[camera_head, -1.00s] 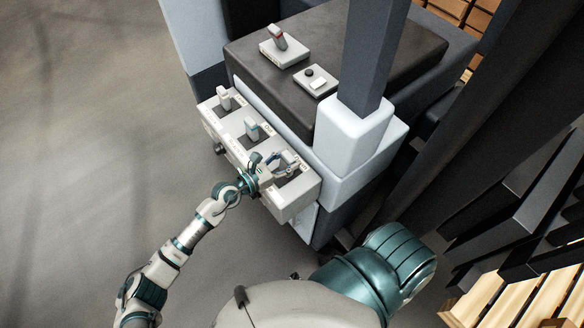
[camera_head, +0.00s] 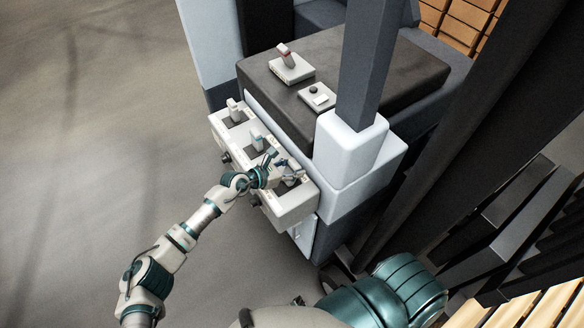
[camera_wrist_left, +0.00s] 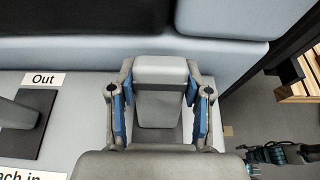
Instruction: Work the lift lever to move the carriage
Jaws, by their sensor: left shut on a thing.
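A light grey control panel (camera_head: 224,133) carries three levers in a row. The near right lever (camera_head: 291,178) is inside my left gripper (camera_head: 283,168). In the left wrist view this lever (camera_wrist_left: 160,80) is a pale grey block, and the blue-padded fingers of my left gripper (camera_wrist_left: 160,108) are shut on it from both sides. Its own label is hidden. The middle lever (camera_head: 257,139) stands just beyond, and the far left lever (camera_head: 234,111) is free. The carriage cannot be made out for certain.
A dark top (camera_head: 345,75) behind the panel holds a small red-marked lever box (camera_head: 291,68) and a button box (camera_head: 318,97). A dark mast post (camera_head: 365,70) rises beside it. Wooden slats (camera_head: 545,308) lie at lower right. In the wrist view an "Out" label (camera_wrist_left: 44,79) sits left.

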